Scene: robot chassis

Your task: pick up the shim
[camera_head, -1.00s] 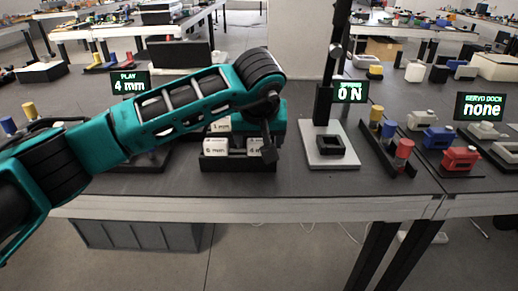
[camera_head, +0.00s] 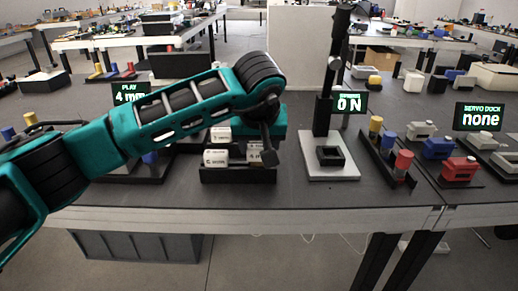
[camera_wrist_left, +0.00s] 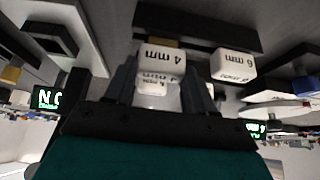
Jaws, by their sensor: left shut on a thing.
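A white shim block marked 4 mm (camera_wrist_left: 161,60) sits between the two fingers of my left gripper (camera_wrist_left: 160,88) in the left wrist view, and the gripper is shut on it. In the head view my left gripper (camera_head: 268,150) is over the right side of a black shim rack (camera_head: 237,175), mostly hidden behind its own wrist. A block marked 6 mm (camera_head: 215,157) stands in the rack's front left place and also shows in the left wrist view (camera_wrist_left: 233,64). A block marked 1 mm (camera_head: 220,134) stands behind it. I cannot tell whether the held shim is clear of the rack.
A PLAY display (camera_head: 130,93) reads 4 mm. Right of the rack is a grey-white stand (camera_head: 333,172) with a black square holder and an ON display (camera_head: 350,103). Farther right are a rack of coloured cylinders (camera_head: 390,160) and coloured housings (camera_head: 460,168).

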